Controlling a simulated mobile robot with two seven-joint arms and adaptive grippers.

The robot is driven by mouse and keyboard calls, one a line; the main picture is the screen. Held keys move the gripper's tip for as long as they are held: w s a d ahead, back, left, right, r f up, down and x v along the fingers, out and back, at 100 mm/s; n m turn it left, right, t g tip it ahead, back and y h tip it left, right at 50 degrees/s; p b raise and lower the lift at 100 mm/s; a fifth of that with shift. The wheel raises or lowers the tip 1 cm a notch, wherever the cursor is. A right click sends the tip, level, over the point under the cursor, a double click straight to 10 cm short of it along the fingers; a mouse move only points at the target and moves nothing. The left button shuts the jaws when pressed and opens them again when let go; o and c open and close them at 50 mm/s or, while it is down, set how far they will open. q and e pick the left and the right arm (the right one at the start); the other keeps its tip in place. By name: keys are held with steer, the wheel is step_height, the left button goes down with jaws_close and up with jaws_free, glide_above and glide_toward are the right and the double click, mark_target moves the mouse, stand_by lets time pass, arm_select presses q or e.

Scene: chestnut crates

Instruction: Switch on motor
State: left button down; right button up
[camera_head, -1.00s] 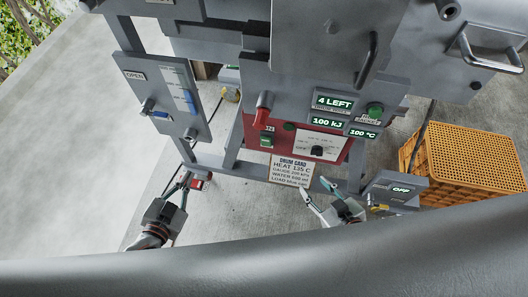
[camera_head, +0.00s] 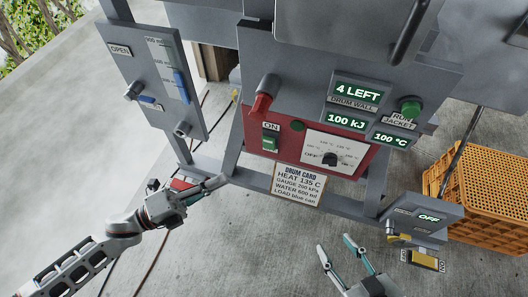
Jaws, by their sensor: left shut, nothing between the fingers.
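No label that I can read says motor. A small grey panel (camera_head: 440,213) at the right has a display reading OFF, with a yellow-tipped lever (camera_head: 398,238) and a yellow switch (camera_head: 425,260) below it. A green rocker (camera_head: 270,143) under an ON label is on the red panel (camera_head: 254,133) in the middle. My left gripper (camera_head: 222,181) is shut and empty, pointing right by the lower frame bar, below and left of the red panel. My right gripper (camera_head: 334,243) is open and empty, below and left of the OFF panel.
A drum card (camera_head: 298,187) hangs below the red panel's dial (camera_head: 330,159). A red-handled lever (camera_head: 262,103) and green button (camera_head: 410,108) are above. The left panel (camera_head: 127,72) has sliders. An orange crate (camera_head: 475,205) stands right. The concrete floor is clear at left.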

stand_by(0.4)
arm_select(q)
glide_toward(274, 143)
steer(key=d, duration=0.4)
steer(key=shift+w+d+r+b, duration=0.1)
steer(key=shift+w+d+b, duration=0.15)
steer(key=shift+w, duration=0.45)
steer(key=shift+w+d+r+b, duration=0.1)
steer(key=shift+w+d, duration=0.2)
steer(key=shift+w, duration=0.35)
arm_select(e)
steer(key=shift+w+a+r, duration=0.2)
steer(key=shift+a+r, duration=0.1)
steer(key=shift+a, duration=0.05)
